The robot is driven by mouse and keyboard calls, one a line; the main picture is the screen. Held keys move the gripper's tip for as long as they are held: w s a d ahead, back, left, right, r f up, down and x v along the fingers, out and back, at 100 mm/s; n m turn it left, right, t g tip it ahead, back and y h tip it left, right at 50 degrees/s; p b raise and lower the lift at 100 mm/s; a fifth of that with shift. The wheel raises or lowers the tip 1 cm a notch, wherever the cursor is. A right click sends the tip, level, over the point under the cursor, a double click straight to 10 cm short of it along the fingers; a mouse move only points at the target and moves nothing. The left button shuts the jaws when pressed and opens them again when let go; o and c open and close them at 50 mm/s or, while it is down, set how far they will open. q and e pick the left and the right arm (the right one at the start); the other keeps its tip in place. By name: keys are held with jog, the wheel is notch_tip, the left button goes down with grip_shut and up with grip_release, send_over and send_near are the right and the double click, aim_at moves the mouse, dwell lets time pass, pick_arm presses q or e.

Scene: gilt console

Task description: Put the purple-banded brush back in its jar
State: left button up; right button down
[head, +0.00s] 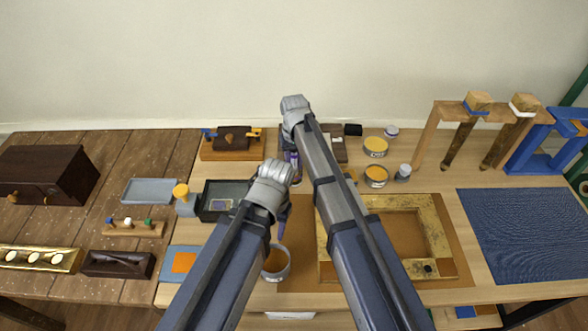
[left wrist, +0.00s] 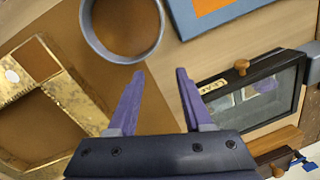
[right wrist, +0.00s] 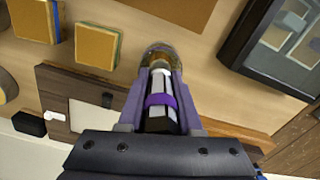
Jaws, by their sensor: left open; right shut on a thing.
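My right gripper (right wrist: 160,88) is shut on the purple-banded brush (right wrist: 160,101), which has a white and dark handle. The brush lies between the fingers in the right wrist view, with its brownish end beyond the fingertips. In the head view the right gripper (head: 291,158) is over the back of the bench, and the brush is hard to make out there.
A black glass-topped box (head: 208,213) stands left of the grippers. A gilt frame (head: 440,240) lies on the brown board to the right. Open tins (head: 376,148) stand behind it. A blue mat (head: 525,235) and wooden brackets (head: 430,135) are at the far right.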

pick_arm(q)
jog(key=shift+f, duration=0.15)
pick_arm(e)
jog(key=shift+f, duration=0.15)
jog(key=c, duration=0.6)
grip_release()
notch_tip(320, 180, up, 12)
jog(key=p, duration=1.2)
jog(key=shift+r, duration=0.2)
pick_arm(q)
notch_tip(320, 180, up, 12)
